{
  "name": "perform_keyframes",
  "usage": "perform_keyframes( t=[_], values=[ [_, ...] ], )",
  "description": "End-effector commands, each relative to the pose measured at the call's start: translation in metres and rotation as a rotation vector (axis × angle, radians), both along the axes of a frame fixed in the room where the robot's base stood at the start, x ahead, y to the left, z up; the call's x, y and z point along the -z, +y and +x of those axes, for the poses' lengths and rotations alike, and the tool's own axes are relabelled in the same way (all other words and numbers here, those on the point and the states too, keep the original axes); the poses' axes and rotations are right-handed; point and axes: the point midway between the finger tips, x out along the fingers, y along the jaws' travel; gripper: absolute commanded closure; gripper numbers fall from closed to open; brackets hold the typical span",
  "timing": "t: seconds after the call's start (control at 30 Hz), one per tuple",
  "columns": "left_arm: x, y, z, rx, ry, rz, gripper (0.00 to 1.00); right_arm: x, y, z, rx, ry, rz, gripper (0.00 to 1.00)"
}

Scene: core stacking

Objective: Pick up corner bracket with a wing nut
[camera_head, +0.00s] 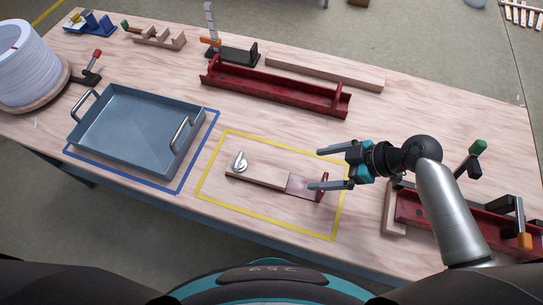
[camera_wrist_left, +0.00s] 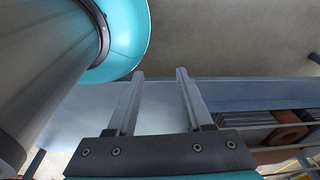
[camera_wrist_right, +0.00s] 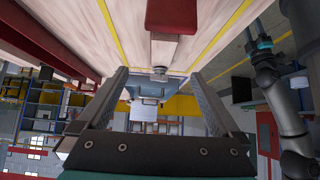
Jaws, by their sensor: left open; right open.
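A red corner bracket (camera_head: 303,186) with an upright plate sits at the right end of a wooden block (camera_head: 262,176) inside the yellow outline. A silver wing nut (camera_head: 239,161) sits at the block's left end, apart from the bracket. My right gripper (camera_head: 316,169) is open and empty; its lower finger overlaps the bracket in the head view, and I see no grip. In the right wrist view the bracket (camera_wrist_right: 174,15) shows at the top, with the wing nut (camera_wrist_right: 160,73) farther off between the fingers. My left gripper (camera_wrist_left: 160,73) is open and empty, outside the head view.
A blue-grey tray (camera_head: 128,128) with two handles stands in a blue outline at left. A long red channel (camera_head: 275,92) lies behind the yellow outline. White rings (camera_head: 25,70) are stacked at far left.

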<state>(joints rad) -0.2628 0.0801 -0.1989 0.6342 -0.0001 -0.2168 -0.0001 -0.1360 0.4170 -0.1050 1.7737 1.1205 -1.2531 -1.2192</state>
Motion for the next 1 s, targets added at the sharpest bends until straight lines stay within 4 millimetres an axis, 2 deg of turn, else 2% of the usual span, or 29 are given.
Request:
perform_keyframes(
  t=[0.2, 0.37, 0.53, 0.8, 1.0],
  values=[
    [0.007, 0.002, -0.036, -0.001, 0.055, 0.005, 0.49, 0.023, 0.024, 0.007, 0.0, 0.001, 0.007, 0.0],
    [0.013, 0.003, -0.05, 0.0, 0.078, 0.007, 0.49, 0.048, 0.047, 0.014, 0.0, 0.001, 0.007, 0.0],
    [0.016, 0.003, -0.047, 0.0, 0.073, 0.006, 0.49, 0.065, 0.063, 0.019, 0.0, 0.0, 0.004, 0.0],
    [0.017, 0.001, -0.028, 0.001, 0.043, 0.002, 0.49, 0.077, 0.077, 0.021, 0.0, 0.0, 0.004, 0.0],
    [0.021, 0.001, -0.029, 0.001, 0.043, 0.002, 0.49, 0.097, 0.098, 0.023, 0.0, 0.0, 0.003, 0.0]
  ],
)
